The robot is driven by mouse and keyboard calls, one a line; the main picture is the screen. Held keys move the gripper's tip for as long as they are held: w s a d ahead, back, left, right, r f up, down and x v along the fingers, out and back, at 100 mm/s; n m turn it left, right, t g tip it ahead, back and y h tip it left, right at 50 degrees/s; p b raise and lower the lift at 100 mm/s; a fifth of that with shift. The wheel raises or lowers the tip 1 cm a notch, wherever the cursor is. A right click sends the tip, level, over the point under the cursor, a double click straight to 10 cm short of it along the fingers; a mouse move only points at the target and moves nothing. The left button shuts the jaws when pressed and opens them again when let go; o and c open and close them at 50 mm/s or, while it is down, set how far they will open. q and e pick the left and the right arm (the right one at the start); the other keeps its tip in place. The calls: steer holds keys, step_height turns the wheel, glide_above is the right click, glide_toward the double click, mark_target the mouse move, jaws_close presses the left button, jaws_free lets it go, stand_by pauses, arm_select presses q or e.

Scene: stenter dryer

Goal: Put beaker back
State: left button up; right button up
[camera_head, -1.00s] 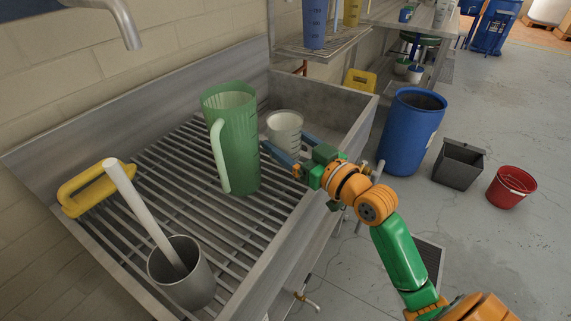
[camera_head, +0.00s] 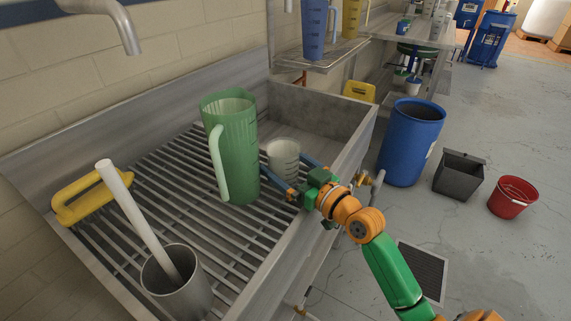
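The beaker (camera_head: 284,160) is a clear, whitish cup with a rim, just right of the green jug (camera_head: 235,150) over the slatted sink rack. My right gripper (camera_head: 291,176) comes in from the right, its two blue fingers on either side of the beaker, shut on it. The beaker looks upright. Its lower part is partly hidden by the near finger, and I cannot tell whether its base touches the slats. My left gripper is not in view.
The metal sink (camera_head: 330,110) has a raised front wall under my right arm. A steel cup (camera_head: 178,285) with a white rod and a yellow-handled tool (camera_head: 88,198) are on the left. A shelf (camera_head: 325,58) holds a blue jug (camera_head: 314,28). A blue barrel (camera_head: 410,145) stands outside.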

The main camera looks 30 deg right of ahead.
steer(key=shift+r, duration=0.3)
steer(key=b+v, duration=0.3)
steer(key=v, duration=0.9)
steer(key=shift+f, duration=0.1)
